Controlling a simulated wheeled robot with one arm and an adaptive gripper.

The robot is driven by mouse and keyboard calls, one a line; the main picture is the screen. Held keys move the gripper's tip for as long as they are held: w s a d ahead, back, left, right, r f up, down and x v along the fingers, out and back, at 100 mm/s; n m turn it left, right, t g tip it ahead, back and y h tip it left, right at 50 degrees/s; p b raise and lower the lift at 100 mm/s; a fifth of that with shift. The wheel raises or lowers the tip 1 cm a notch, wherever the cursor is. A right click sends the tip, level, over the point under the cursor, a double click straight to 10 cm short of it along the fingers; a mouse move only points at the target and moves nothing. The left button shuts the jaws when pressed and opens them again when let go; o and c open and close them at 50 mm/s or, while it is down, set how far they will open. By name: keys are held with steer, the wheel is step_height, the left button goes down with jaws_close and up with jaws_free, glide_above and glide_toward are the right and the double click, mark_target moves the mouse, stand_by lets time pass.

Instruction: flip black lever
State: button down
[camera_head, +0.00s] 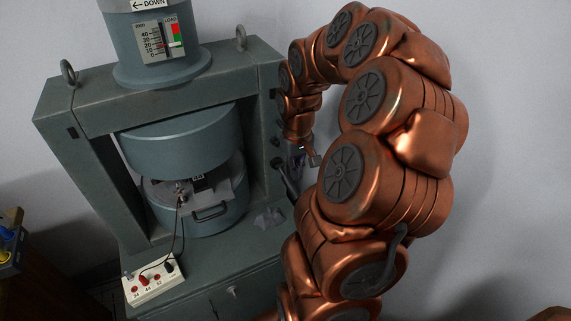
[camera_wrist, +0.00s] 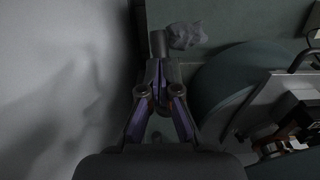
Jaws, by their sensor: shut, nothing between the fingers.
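A dark lever (camera_head: 287,180) sticks out from the right side of the grey-green press frame in the head view, below some small dark knobs. My gripper (camera_head: 315,160) hangs to the right of that side, partly hidden by my arm, close above and to the right of the lever. In the wrist view my gripper (camera_wrist: 155,82) has its fingers together and holds nothing. A dark rounded bar (camera_wrist: 158,42), probably the lever, shows just beyond the fingertips. I cannot tell whether they touch.
The press frame (camera_head: 90,190) carries a round magnet with a gap and a drawer-like handle. A white socket box (camera_head: 152,281) with cables stands at the front left. A bare wall is to the right.

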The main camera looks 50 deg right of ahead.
steer(key=r, duration=0.2)
steer(key=s+r, duration=0.1)
steer(key=r, duration=0.1)
steer(key=shift+a+p, duration=0.2)
steer(key=shift+p, duration=0.2)
steer(key=shift+f, duration=0.1)
stand_by(0.4)
steer(key=s+a+r+n+g, duration=0.1)
steer(key=s+a, duration=0.1)
steer(key=a, duration=0.6)
steer(key=s+a+r+n, duration=0.1)
steer(key=a+r+n, duration=0.1)
steer(key=a, duration=0.6)
steer(key=s+a+g, duration=0.1)
steer(key=s+a, duration=1)
steer(key=s, duration=0.1)
step_height(320, 180, up, 12)
steer(key=p, duration=1.2)
steer(key=shift+s+r+n, duration=0.15)
steer(key=shift+r+n, duration=0.1)
steer(key=shift+n, duration=0.15)
